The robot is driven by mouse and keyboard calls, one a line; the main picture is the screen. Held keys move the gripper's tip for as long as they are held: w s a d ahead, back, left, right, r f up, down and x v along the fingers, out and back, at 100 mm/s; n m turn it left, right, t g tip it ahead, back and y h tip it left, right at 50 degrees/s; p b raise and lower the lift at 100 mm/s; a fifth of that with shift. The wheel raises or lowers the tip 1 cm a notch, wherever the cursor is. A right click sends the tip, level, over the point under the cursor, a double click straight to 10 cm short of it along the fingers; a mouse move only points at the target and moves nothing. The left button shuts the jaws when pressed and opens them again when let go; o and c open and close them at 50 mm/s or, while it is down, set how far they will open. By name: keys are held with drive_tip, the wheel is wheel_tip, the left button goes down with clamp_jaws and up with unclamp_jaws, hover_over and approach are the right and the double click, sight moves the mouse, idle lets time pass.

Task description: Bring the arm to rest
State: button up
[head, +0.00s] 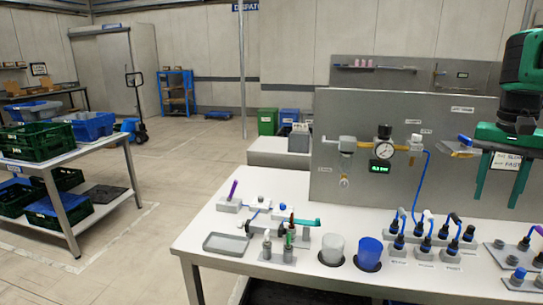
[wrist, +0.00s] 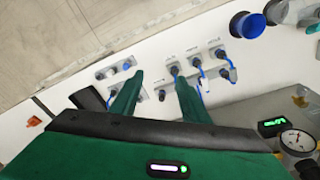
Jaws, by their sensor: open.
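My green gripper (head: 500,185) hangs at the right of the head view, above the right part of the white workbench (head: 225,242). Its two fingers are spread apart with nothing between them. In the wrist view the gripper (wrist: 158,82) shows both green fingers over the bench, with a row of small black fittings with blue tubes (wrist: 200,68) beneath and around them. The fingers appear above the bench and apart from it. Part of my arm is cut off at the top right of the head view.
A grey panel (head: 340,185) with a gauge (head: 387,150) stands behind the bench. A white cup (head: 333,249) and a blue cup (head: 369,252) stand near the front edge. A grey tray (head: 226,243) lies at left. Crates (head: 38,142) fill a left table. The floor between is clear.

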drive_tip(key=s+a+f+n, duration=0.1)
drive_tip(key=s+a+f, duration=0.5)
drive_tip(key=s+f, duration=0.2)
drive_tip(key=s+a+f+n+y, duration=0.1)
drive_tip(key=s+a+f+n, duration=0.1)
drive_tip(key=s+a+f, duration=0.3)
drive_tip(key=s+f, duration=0.3)
drive_tip(key=s, duration=0.3)
drive_tip(key=shift+s+a, duration=0.35)
drive_tip(key=shift+w+f, duration=0.25)
drive_tip(key=shift+w, duration=0.35)
